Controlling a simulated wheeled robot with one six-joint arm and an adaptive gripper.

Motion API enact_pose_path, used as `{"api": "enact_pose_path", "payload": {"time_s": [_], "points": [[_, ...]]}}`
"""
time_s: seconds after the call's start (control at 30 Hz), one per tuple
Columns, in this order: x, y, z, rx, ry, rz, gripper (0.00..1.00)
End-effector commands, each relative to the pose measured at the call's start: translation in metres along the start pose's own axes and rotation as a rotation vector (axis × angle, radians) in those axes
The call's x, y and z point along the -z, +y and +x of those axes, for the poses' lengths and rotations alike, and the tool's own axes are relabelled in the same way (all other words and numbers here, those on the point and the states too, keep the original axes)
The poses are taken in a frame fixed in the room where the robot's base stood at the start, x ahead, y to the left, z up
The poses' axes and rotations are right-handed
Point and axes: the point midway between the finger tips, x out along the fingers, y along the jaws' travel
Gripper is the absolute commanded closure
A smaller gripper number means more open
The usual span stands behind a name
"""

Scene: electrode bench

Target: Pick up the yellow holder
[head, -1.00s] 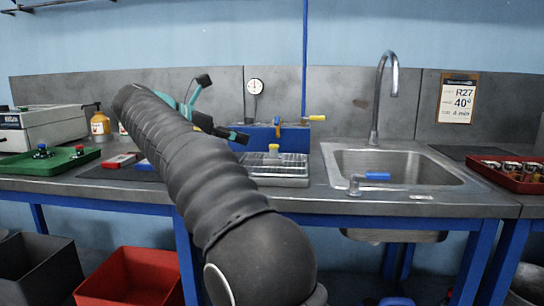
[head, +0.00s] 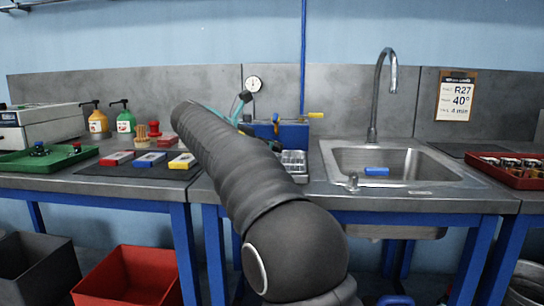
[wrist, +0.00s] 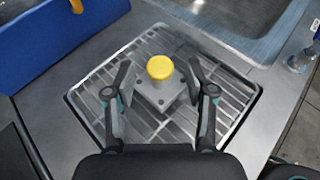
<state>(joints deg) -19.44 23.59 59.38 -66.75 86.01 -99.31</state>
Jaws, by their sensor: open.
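The yellow holder (wrist: 161,68), a grey block with a round yellow knob on top, stands upright on a wire rack in a metal tray (wrist: 236,118) in the wrist view. My gripper (wrist: 158,80) is open, with one finger on each side of the block. The fingers look apart from it, and I cannot tell their exact height. In the head view my arm hides the holder and most of the tray.
The sink (head: 395,165) lies right of the tray. A blue box (head: 290,133) stands behind it. Red, blue and yellow flat blocks (head: 182,161) lie on a dark mat to the left. A red tray (head: 512,177) is at far right.

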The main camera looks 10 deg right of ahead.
Motion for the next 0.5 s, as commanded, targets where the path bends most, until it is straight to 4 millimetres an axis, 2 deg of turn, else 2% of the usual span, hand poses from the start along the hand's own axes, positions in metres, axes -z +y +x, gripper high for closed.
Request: {"api": "enact_pose_path", "payload": {"time_s": [0.1, 0.33, 0.37, 0.5], "points": [[0.0004, -0.0007, 0.0147, 0.002, 0.000, 0.000, 0.45], [0.0000, -0.0003, 0.0171, 0.000, 0.001, 0.000, 0.45], [0.0000, -0.0003, 0.0171, 0.000, 0.001, 0.000, 0.48], [0.0001, -0.0003, 0.0169, 0.000, 0.001, 0.000, 0.83]]}}
